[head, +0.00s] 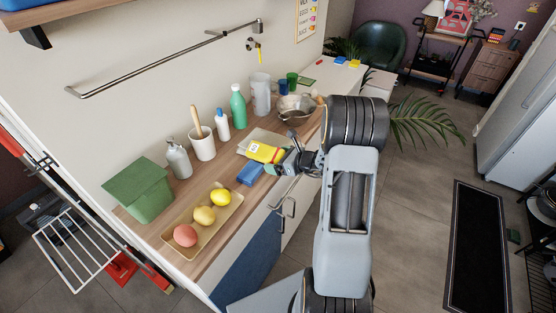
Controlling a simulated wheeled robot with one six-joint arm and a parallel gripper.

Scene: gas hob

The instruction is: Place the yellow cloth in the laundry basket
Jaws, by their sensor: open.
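A yellow item (264,152) with a white label and a reddish end lies on a pale tray or board on the wooden counter. I cannot tell whether it is the yellow cloth. A small yellow piece (354,64) also lies on the far white surface, too small to identify. My gripper (284,162) is open, just right of the labelled item and above the counter's front edge. I cannot tell whether it touches it. My arm hides part of the counter front and floor. I see nothing that is clearly a laundry basket.
A blue block (250,174) lies near my gripper. A tray (178,246) of fruit, a green box (147,193), a soap dispenser (178,160), a utensil crock (203,146), bottles and a metal bowl (294,108) crowd the counter.

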